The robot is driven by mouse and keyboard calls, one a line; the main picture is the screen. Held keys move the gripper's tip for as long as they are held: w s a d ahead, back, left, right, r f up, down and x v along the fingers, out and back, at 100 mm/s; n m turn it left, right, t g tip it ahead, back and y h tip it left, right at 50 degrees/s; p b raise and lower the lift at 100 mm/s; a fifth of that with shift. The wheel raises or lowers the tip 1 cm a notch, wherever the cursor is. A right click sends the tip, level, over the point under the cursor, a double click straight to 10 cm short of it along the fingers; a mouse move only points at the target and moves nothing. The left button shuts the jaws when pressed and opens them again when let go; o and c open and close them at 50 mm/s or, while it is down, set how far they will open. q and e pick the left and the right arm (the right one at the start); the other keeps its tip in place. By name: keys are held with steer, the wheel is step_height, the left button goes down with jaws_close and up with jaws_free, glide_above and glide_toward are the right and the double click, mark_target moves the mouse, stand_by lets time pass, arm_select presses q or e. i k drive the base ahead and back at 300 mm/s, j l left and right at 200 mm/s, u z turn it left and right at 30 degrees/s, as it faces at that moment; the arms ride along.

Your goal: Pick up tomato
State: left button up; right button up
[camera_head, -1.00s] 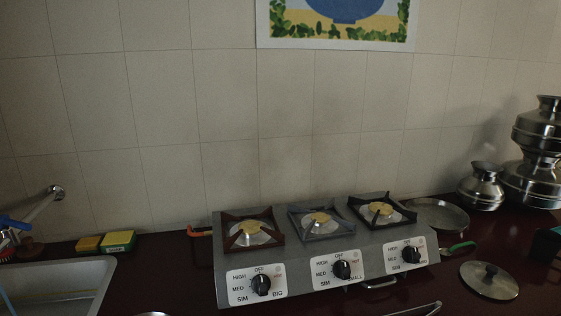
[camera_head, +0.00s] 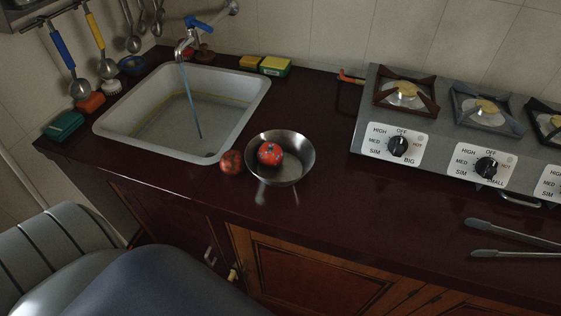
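Two round red things are in view, and I cannot tell for sure which is the tomato. A bright red one with small bluish marks (camera_head: 270,153) lies inside a shallow metal bowl (camera_head: 299,172) on the dark red counter. A darker, mottled red one (camera_head: 231,162) lies on the counter just left of the bowl, close to its rim and near the sink's right front corner.
A sink (camera_head: 150,133) with a blue-handled tap (camera_head: 185,44) is at left. Sponges (camera_head: 274,66) lie behind it. A gas stove (camera_head: 440,118) stands at right, with metal tongs (camera_head: 515,236) in front. The counter (camera_head: 350,225) between bowl and tongs is clear.

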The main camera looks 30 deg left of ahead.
mark_target(233, 162)
steer(key=u, duration=1.35)
